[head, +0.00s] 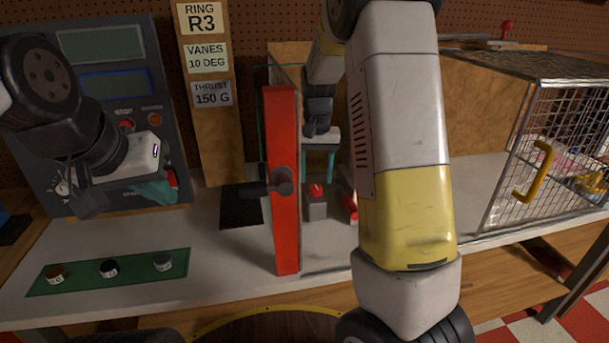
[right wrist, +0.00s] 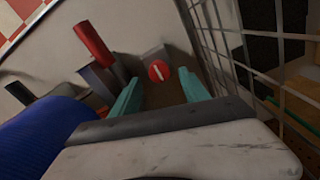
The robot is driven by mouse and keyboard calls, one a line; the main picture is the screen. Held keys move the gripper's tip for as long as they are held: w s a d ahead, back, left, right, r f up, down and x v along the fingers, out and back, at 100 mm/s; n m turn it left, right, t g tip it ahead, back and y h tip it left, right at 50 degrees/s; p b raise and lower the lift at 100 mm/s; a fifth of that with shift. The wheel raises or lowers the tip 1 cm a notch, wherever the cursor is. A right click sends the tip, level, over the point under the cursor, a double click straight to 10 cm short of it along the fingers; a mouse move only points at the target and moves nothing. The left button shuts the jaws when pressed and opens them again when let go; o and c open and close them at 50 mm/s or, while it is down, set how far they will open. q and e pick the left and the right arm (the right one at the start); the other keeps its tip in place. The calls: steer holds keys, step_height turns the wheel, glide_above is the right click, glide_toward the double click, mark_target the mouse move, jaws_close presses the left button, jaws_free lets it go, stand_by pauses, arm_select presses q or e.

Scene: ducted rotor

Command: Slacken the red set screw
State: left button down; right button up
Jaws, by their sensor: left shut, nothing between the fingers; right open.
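The red set screw (head: 317,191) sits on top of a small grey block (head: 317,210) on the bench, right of the upright red panel. In the right wrist view the screw (right wrist: 160,71) shows a pale slot across its round face. My right gripper (head: 317,175) is open above the screw with teal fingers pointing down. In the right wrist view the fingers (right wrist: 159,84) stand on either side of the screw's line, apart from each other; I cannot tell whether they touch it. My left gripper (head: 165,191) is shut and empty in front of the control panel at the left.
A wire cage (head: 525,150) stands at the right. A green mat (head: 80,278) with several knobs lies front left.

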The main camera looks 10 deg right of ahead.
mark_target(316, 186)
steer(key=shift+f, duration=1.85)
jaws_close()
